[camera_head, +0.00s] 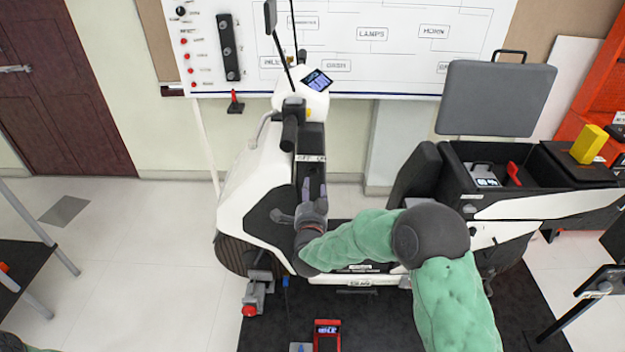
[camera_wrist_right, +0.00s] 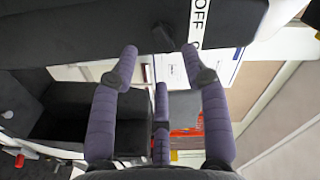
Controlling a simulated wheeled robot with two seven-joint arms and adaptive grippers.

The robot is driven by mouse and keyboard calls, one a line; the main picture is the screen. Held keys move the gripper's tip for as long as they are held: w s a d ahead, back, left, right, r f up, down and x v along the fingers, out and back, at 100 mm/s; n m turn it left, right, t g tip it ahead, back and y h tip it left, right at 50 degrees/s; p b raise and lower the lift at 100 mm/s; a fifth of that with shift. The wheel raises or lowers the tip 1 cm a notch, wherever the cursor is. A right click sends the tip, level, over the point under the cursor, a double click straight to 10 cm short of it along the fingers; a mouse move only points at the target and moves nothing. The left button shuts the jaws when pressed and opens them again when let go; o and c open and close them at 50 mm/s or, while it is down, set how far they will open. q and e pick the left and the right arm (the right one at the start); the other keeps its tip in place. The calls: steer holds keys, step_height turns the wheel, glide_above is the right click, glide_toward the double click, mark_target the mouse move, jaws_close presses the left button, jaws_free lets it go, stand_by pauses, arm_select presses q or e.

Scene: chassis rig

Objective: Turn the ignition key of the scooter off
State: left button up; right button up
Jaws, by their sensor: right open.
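The white scooter (camera_head: 245,190) stands side-on in the head view. Its dark front panel carries a white OFF/ON label (camera_head: 311,158), whose OFF end also shows at the top of the wrist view (camera_wrist_right: 199,20). A small dark knob, apparently the ignition key (camera_wrist_right: 162,38), sticks out beside the label in the wrist view; I cannot make it out in the head view. My right gripper (camera_head: 313,186) is open just below the label. In the wrist view its purple fingers (camera_wrist_right: 160,58) are spread, with the knob just beyond and between the tips.
The handlebar grip (camera_head: 290,130) and mirror stem rise above the panel. The seat lid (camera_head: 497,98) is raised over an open compartment at right. A red device (camera_head: 327,335) stands on the dark mat in front. A whiteboard (camera_head: 350,45) is behind.

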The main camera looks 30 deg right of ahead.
mark_target(312, 173)
steer(key=x, duration=0.6)
steer(key=shift+w+b, duration=0.15)
steer(key=shift+b, duration=0.3)
steer(key=shift+d, duration=0.1)
steer(key=shift+f, duration=0.1)
jaws_close()
